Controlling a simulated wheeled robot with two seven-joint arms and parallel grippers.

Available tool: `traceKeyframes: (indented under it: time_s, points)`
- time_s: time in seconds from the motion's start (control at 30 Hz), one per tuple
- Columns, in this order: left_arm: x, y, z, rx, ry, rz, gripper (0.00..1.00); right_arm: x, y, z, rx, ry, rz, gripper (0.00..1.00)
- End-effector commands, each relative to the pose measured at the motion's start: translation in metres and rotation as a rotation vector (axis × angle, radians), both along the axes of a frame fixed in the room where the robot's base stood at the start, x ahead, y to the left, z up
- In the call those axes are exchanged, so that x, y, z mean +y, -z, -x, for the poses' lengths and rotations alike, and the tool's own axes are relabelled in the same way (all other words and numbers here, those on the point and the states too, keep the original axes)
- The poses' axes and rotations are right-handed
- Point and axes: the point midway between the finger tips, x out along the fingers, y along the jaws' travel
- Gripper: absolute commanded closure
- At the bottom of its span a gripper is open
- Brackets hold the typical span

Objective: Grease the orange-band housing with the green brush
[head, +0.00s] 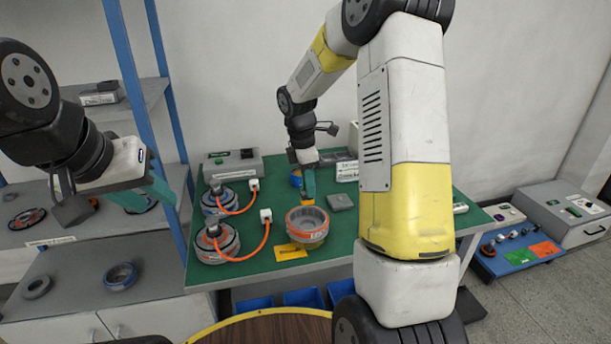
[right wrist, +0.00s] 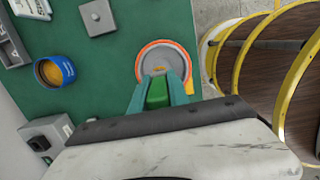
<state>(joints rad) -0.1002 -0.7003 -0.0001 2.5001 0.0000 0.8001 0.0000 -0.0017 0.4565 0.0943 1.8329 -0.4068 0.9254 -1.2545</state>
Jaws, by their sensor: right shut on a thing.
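The orange-band housing (head: 307,218), a grey ring-shaped part, sits on the green table mat; it also shows in the right wrist view (right wrist: 142,64). My right gripper (head: 309,184) points down just behind the housing in the head view. In the right wrist view its teal fingers (right wrist: 160,93) are shut on the green brush (right wrist: 157,92). The brush's end overlaps the housing's near rim there; I cannot tell whether they touch. A blue tin with yellowish contents (right wrist: 54,71) stands apart. My left gripper (head: 150,186) hangs before the left shelves; its finger gap is unclear.
Two round motors (head: 212,203) (head: 211,246) with orange cables stand at the table's left. A yellow card (head: 290,252) lies before the housing. A grey block (head: 340,202) lies to its right. A grey device (head: 232,164) stands at the back. Shelves (head: 75,240) rise at left.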

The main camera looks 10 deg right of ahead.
Motion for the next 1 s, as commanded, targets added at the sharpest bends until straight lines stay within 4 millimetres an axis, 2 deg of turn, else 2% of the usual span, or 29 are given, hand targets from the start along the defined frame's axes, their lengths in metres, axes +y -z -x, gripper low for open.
traceKeyframes:
  time_s: [0.17,0.6,0.8,1.0]
  points:
    - [0.000,0.000,0.000,0.000,0.000,0.000,0.64,0.002,0.008,0.001,0.002,-0.006,0.000,1.00]
    - [0.000,0.000,0.000,0.000,0.000,0.000,0.64,0.002,0.055,0.001,0.003,-0.005,0.000,1.00]
    - [0.000,0.000,0.000,0.000,0.000,0.000,0.64,0.002,0.067,0.001,0.002,-0.005,0.000,1.00]
    - [0.000,0.000,0.000,0.000,0.000,0.000,0.64,0.002,0.070,0.001,0.000,-0.004,0.000,1.00]
